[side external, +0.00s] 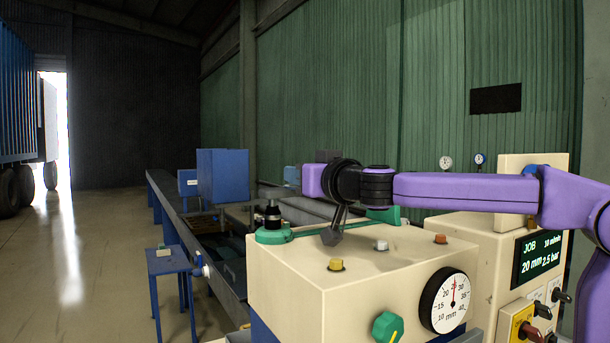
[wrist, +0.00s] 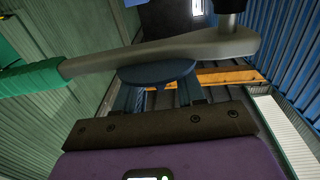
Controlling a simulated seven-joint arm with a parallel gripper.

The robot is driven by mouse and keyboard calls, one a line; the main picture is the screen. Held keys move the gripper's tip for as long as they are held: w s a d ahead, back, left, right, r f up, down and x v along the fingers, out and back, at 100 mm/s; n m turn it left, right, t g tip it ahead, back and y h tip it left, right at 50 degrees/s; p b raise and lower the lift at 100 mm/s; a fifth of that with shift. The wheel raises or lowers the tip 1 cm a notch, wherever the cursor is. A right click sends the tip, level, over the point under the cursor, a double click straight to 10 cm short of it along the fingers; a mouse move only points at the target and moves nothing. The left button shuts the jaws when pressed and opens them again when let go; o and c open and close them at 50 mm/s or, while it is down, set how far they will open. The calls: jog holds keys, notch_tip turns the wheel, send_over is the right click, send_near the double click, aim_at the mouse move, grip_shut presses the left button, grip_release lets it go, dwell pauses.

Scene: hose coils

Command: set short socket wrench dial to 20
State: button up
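A round white dial (side external: 451,303) marked in mm from 10 to 40 is on the front of the cream machine box (side external: 330,300). Its red pointer stands almost upright, near 25. A green knob (side external: 387,327) with a yellow line sits to its lower left. My gripper (side external: 331,236) points down over the box's top, apart from the dial and knob. In the wrist view two dark fingers stand apart, but a blue oval (wrist: 155,73) and a grey bar (wrist: 170,52) with a green grip (wrist: 30,78) hide their tips. I cannot tell whether it holds anything.
A screen (side external: 541,254) reads JOB, 20 mm, 2.5 bar. Yellow, white and orange buttons (side external: 336,264) stand on the box top. A green ring with a black fitting (side external: 272,222) is at its far left. A blue stool (side external: 170,262) stands left; open floor lies beyond.

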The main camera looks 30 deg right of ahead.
grip_shut()
jog(key=shift+y, duration=0.4)
jog(key=shift+d+r+n+g+y, duration=0.15)
jog(key=shift+n+g+y, duration=0.15)
jog(key=shift+n+y, duration=1.85)
jog(key=shift+y, duration=0.75)
jog(key=shift+g+y, duration=0.3)
jog(key=shift+g, duration=0.1)
grip_release()
